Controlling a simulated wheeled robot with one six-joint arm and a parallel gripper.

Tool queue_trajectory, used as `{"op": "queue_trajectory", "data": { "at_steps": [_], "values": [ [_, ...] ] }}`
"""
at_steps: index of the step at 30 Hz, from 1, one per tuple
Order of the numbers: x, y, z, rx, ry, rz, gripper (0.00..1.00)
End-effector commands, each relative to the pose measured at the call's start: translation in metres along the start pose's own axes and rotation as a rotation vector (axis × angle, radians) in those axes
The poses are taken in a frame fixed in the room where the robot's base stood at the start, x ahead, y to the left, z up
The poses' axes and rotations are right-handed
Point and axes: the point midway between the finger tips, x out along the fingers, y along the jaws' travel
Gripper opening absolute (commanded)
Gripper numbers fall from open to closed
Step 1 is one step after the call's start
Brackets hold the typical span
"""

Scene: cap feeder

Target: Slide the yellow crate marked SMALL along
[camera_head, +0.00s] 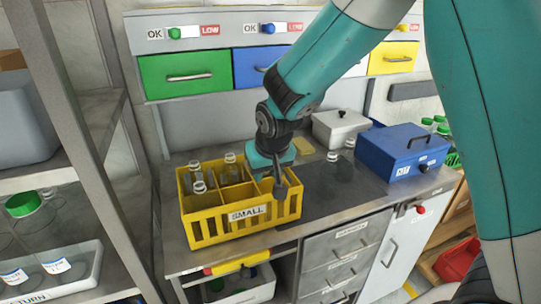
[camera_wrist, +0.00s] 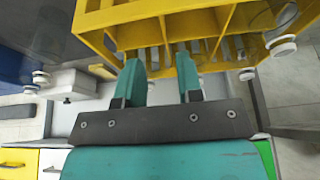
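The yellow crate marked SMALL (camera_head: 215,230) stands on the grey workbench, its label on the front wall. It has compartments, and clear bottles with white caps (camera_head: 198,187) stand in its left part. In the wrist view the crate (camera_wrist: 165,14) fills the top. My gripper (camera_head: 279,187) points down at the crate's right end, a finger overlapping its right compartment. In the wrist view my gripper's two teal fingers (camera_wrist: 160,62) are spread apart at the crate, with no wall clearly clamped between them. I cannot tell whether they touch it; the fingertips are partly hidden.
A blue KIT box (camera_head: 402,158) and a white lidded box (camera_head: 340,128) stand behind on the right. Clear jars (camera_head: 333,158) sit on the dark bench surface right of the crate. Drawers (camera_head: 188,73) line the back above. A shelf post (camera_head: 70,130) rises at left.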

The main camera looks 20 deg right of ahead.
Motion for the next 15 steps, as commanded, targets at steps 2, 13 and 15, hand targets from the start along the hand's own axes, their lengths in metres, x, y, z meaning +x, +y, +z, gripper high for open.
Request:
{"op": "queue_trajectory", "data": {
  "at_steps": [2,13,15],
  "values": [
    [-0.020,0.000,-0.001,0.000,0.007,-0.002,0.34],
    [-0.074,0.000,0.000,0.000,0.001,-0.001,0.34],
    [-0.077,0.000,0.000,0.000,0.001,-0.001,0.34]
  ]
}}
